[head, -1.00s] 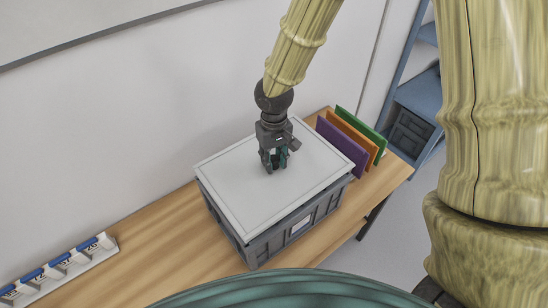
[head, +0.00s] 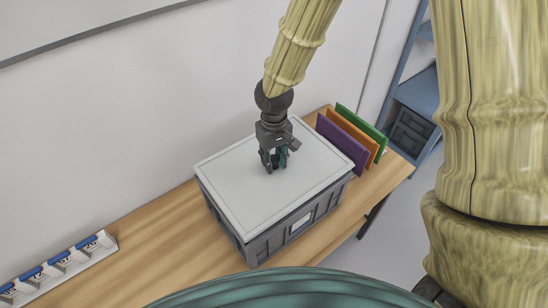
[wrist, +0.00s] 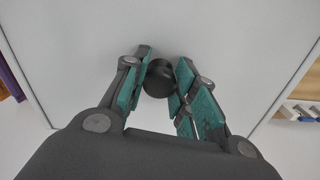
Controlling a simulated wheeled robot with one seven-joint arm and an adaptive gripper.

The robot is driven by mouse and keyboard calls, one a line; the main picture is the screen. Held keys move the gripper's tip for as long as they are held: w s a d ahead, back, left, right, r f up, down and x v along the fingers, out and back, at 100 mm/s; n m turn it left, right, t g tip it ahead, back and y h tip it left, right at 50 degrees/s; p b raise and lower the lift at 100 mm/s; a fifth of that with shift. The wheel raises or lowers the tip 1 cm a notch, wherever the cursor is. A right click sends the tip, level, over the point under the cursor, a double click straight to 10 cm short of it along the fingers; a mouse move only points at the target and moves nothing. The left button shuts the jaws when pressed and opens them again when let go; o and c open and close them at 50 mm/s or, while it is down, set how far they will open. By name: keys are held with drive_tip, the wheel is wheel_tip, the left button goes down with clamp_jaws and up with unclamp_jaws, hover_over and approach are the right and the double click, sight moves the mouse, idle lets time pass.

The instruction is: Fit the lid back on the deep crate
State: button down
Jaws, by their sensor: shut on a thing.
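The light grey lid (head: 240,190) lies over the top of the deep grey crate (head: 268,243) on the wooden table. Its edges look about in line with the crate's rim; I cannot tell whether it is fully seated. My gripper (head: 274,168) is over the middle of the lid, pointing down. In the wrist view my gripper (wrist: 163,85) is shut on the lid's round dark knob (wrist: 158,78), with a teal-padded finger on each side. The pale lid surface (wrist: 215,40) fills most of that view. The crate's inside is hidden.
Purple, orange and green upright panels (head: 342,146) stand close to the crate's right end. A white rack with blue-marked items (head: 60,268) lies at the table's left. The wooden table (head: 150,240) is clear between rack and crate. A wall is behind.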

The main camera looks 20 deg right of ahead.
sight(274, 165)
drive_tip(key=shift+f+b, duration=0.55)
drive_tip(key=shift+f, duration=0.95)
idle(1.4)
drive_tip(key=c, duration=1.1)
unclamp_jaws()
drive_tip(key=shift+o, duration=0.2)
drive_tip(key=shift+r, duration=6)
drive_tip(key=shift+r, duration=0.1)
